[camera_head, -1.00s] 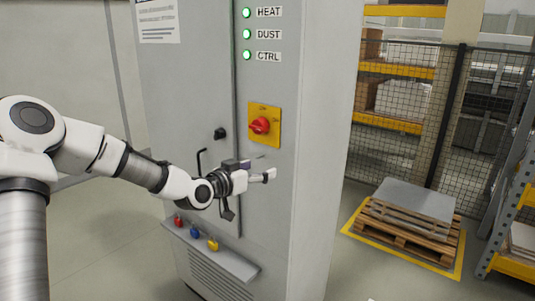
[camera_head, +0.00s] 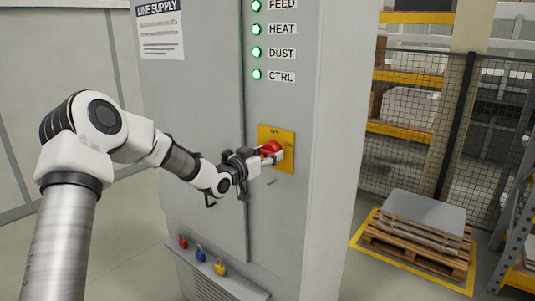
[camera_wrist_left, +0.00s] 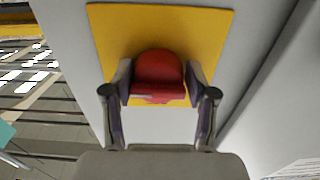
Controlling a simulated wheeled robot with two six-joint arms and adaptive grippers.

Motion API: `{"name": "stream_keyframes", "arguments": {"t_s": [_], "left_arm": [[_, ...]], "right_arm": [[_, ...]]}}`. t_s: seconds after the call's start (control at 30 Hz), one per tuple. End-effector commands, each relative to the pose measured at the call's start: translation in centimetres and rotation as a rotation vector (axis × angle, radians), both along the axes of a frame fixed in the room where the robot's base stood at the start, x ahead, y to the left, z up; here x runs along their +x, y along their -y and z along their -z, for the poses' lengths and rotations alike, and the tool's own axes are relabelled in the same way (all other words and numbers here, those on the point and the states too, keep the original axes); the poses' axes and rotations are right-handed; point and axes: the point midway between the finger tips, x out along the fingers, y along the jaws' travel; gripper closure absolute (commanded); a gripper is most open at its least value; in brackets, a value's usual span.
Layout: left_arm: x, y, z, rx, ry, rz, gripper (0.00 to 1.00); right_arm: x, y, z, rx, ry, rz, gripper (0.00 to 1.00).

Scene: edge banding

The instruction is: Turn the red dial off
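The red dial (camera_head: 271,147) sits on a yellow plate (camera_head: 287,164) on the front of the grey cabinet. My left gripper (camera_head: 271,155) is up at the dial and partly covers it in the head view. In the left wrist view, the red dial (camera_wrist_left: 158,78) lies between the two fingers of my left gripper (camera_wrist_left: 159,82), one on each side. The fingers are spread about as wide as the dial; I cannot tell whether they touch it. The dial's exact setting is hard to read. My right gripper is not in view.
Lit green lamps (camera_head: 257,52) labelled FEED, HEAT, DUST and CTRL run above the dial. A ledge (camera_head: 236,284) with red, blue and yellow padlocks is below. A pallet (camera_head: 416,246) and mesh fence (camera_head: 405,155) stand at the right.

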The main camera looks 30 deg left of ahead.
Motion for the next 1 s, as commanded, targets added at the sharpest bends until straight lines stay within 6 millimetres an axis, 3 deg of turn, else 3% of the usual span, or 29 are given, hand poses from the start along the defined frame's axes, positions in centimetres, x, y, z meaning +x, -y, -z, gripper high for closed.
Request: {"name": "stream_keyframes", "arguments": {"t_s": [0.07, 0.57, 1.0], "left_arm": [[0.0, -0.2, -0.1, -0.002, 0.002, -0.004, 0.81], [0.0, -0.2, -0.3, -0.054, 0.004, -0.005, 0.81], [0.1, -0.1, -0.4, -0.365, -0.017, -0.005, 0.81]], "right_arm": [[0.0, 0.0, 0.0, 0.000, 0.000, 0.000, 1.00], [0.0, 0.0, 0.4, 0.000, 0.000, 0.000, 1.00], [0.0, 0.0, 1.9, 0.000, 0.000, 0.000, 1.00]]}}
